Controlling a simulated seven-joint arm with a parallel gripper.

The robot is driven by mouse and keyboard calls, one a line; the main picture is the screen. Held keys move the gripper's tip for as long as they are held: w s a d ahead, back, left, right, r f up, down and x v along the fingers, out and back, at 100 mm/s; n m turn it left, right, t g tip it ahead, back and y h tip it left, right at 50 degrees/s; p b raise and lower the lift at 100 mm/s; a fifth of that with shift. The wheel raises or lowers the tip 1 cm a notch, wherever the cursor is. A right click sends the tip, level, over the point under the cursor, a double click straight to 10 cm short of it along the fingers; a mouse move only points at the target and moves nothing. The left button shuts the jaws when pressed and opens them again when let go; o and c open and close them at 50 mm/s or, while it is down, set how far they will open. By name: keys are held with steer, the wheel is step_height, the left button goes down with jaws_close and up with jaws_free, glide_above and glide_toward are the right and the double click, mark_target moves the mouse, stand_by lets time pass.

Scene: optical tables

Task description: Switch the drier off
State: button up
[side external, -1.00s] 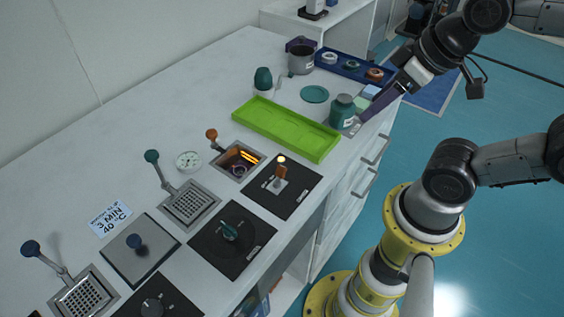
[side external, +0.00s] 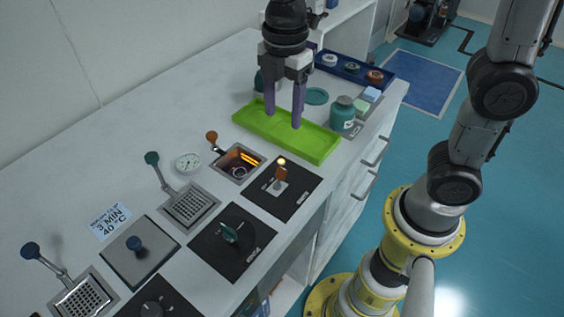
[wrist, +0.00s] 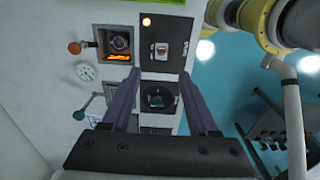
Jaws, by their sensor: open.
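The heated well (side external: 238,160), which I take to be the drier, glows orange inside and has an orange-knobbed handle (side external: 211,135) beside it. To its right a black panel (side external: 300,188) carries an orange-tipped switch lever (side external: 280,174) and a lit lamp (side external: 281,160). In the wrist view the glowing well (wrist: 118,42), the switch (wrist: 160,49) and the lit lamp (wrist: 147,21) show near the top.
The green tray (side external: 325,152) lies behind the switch panel. A teal bottle (side external: 342,113) stands near the counter's right edge. Nearer the camera are a black panel with a teal dial (side external: 230,233), a grated basket (side external: 190,205) and a round gauge (side external: 188,162).

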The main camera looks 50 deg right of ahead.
mark_target(282, 168)
steer(key=f, duration=1.4)
steer(key=shift+a+f, duration=0.25)
jaws_close()
